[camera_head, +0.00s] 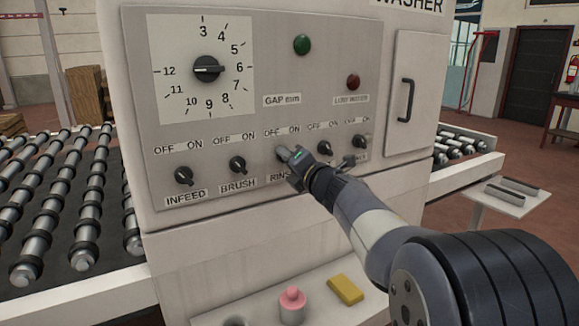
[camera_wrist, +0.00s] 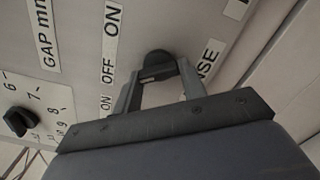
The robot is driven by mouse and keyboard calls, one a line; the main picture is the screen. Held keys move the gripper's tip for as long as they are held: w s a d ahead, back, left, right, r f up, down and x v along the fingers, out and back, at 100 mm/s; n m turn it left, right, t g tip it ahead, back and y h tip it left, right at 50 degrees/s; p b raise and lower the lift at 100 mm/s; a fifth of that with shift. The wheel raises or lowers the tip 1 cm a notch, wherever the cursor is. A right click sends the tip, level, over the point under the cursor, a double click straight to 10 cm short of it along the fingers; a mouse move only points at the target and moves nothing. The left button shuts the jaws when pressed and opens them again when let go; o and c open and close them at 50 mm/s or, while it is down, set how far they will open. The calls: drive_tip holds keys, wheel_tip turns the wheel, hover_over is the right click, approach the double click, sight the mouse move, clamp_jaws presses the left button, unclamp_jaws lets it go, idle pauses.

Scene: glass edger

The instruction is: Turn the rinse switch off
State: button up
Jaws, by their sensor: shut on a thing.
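The rinse switch (camera_wrist: 158,66) is a black rotary knob on the washer's grey panel, below an OFF/ON label and above the label RINSE. My gripper (camera_wrist: 157,82) is at this knob, with its two fingers on either side of it, shut on it in the wrist view. In the head view my gripper (camera_head: 291,160) reaches in from the lower right and covers most of the knob and part of its label. Which way the knob points cannot be told.
The brush knob (camera_head: 237,165) and infeed knob (camera_head: 184,175) are to the left. A large GAP dial (camera_head: 207,69) is above left. A pink bottle (camera_head: 292,305) and yellow block (camera_head: 345,289) stand on a ledge below.

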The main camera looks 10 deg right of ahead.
idle(0.4)
drive_tip(key=o, duration=1)
drive_tip(key=shift+c, duration=0.2)
drive_tip(key=v, duration=1)
drive_tip(key=shift+s, duration=0.4)
drive_tip(key=shift+w+d, duration=0.1)
drive_tip(key=x, duration=1)
drive_tip(key=shift+w, duration=0.3)
